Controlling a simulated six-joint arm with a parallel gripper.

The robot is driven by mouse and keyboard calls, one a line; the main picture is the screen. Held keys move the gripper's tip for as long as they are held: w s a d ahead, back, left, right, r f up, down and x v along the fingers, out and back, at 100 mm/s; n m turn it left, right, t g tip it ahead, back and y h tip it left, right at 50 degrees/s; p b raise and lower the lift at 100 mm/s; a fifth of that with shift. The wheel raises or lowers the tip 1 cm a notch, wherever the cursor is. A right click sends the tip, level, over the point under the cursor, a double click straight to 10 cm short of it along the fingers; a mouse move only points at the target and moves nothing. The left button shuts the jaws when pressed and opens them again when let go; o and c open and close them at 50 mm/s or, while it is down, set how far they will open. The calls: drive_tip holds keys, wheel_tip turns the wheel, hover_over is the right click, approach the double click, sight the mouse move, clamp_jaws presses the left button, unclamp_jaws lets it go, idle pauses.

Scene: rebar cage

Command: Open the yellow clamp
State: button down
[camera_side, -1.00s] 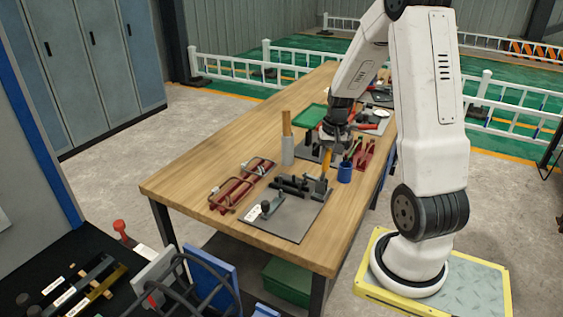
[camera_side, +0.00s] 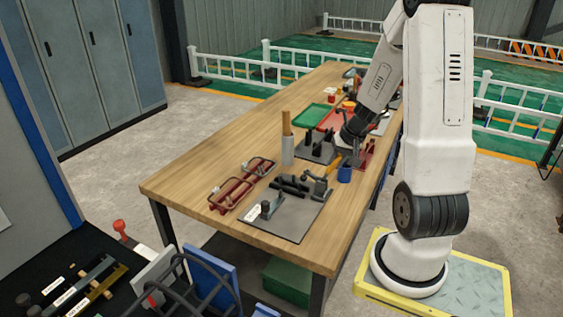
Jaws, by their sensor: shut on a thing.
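The yellow clamp (camera_side: 333,165) stands at the back right corner of the grey fixture plate (camera_side: 300,218) on the wooden table. Its yellow handle is tilted up and away to the right, and its dark base sits on the plate. My gripper (camera_side: 341,154) is at the upper end of the handle and shut on it. The fingers are small and partly hidden, so the exact grip is hard to make out.
A blue cup (camera_side: 344,173) stands close right of the clamp. Dark bars (camera_side: 292,186) lie left of it on the plate. Red racks (camera_side: 240,185), a grey holder (camera_side: 288,151) and a green tray (camera_side: 311,117) stand around. The table's left front is clear.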

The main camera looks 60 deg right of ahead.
drive_tip(key=shift+s, duration=0.1)
idle(0.3)
drive_tip(key=shift+c, duration=2.2)
unclamp_jaws()
drive_tip(key=shift+s+r, duration=0.1)
drive_tip(key=shift+r, duration=0.05)
drive_tip(key=shift+v, duration=0.85)
wheel_tip(320, 180, up, 10)
drive_tip(key=s, duration=0.1)
drive_tip(key=shift+s, duration=0.1)
